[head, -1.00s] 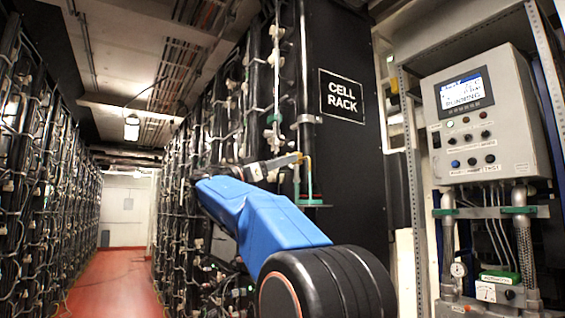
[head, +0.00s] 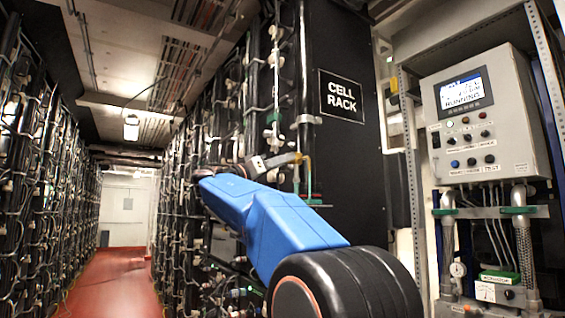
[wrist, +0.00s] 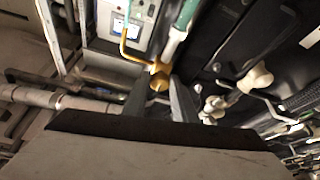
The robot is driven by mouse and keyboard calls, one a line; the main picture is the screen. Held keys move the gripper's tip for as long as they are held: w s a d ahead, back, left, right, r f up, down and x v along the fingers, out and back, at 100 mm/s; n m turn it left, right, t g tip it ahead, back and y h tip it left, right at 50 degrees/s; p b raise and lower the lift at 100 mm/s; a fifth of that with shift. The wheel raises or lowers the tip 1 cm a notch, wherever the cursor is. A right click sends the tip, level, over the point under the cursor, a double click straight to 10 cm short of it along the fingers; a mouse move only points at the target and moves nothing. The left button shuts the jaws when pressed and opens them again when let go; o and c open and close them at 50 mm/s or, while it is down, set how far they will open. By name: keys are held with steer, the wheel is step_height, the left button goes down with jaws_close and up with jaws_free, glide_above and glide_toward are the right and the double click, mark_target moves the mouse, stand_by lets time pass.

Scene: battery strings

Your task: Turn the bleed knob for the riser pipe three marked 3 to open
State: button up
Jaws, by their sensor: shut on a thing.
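A brass-yellow knob (wrist: 158,76) shows in the wrist view between the tips of my gripper's two dark fingers (wrist: 160,92). My gripper is shut on this knob. A yellow bent pipe and a pale tube with a green part (wrist: 181,24) meet near it. No mark 3 is legible, so I cannot tell which riser this knob belongs to, nor its turn position. In the head view my gripper (head: 284,161) is small, at the rack's near corner beside a yellow pipe piece (head: 307,165). The knob itself is not clear there.
The black cell rack (head: 350,160) with its white-lettered sign (head: 340,93) stands behind my arm. A grey control box (head: 485,115) with a lit display hangs at right. Cabled racks (head: 40,170) line the left. The red aisle floor (head: 115,285) is clear.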

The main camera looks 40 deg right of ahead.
steer(key=o, duration=1)
steer(key=shift+o, duration=0.2)
steer(key=v, duration=1.7)
steer(key=shift+a, duration=0.25)
